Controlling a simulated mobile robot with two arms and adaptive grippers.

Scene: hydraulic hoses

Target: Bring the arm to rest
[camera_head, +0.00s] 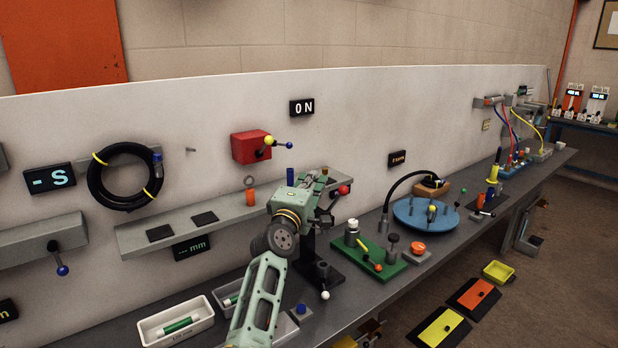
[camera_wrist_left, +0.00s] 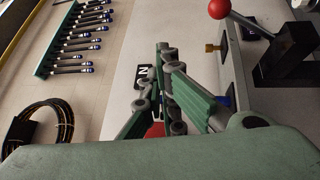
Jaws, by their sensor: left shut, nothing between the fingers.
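My left arm rises from the bottom of the head view, with the left gripper (camera_head: 304,198) raised above the bench in front of the long white panel. Its fingers are hard to make out there. In the left wrist view the left gripper (camera_wrist_left: 162,55) shows its green fingers drawn together, with nothing held between them. The ON sign (camera_wrist_left: 143,76) and part of a red box lie behind the fingers in that view. My right gripper is not seen.
A black press with a red-ball lever (camera_wrist_left: 219,9) stands close beside the gripper. The red box (camera_head: 251,146) and a coiled black hose (camera_head: 122,177) are on the panel. A green fixture (camera_head: 369,260), a blue disc (camera_head: 410,222) and a white tray (camera_head: 204,312) occupy the bench (camera_head: 353,316).

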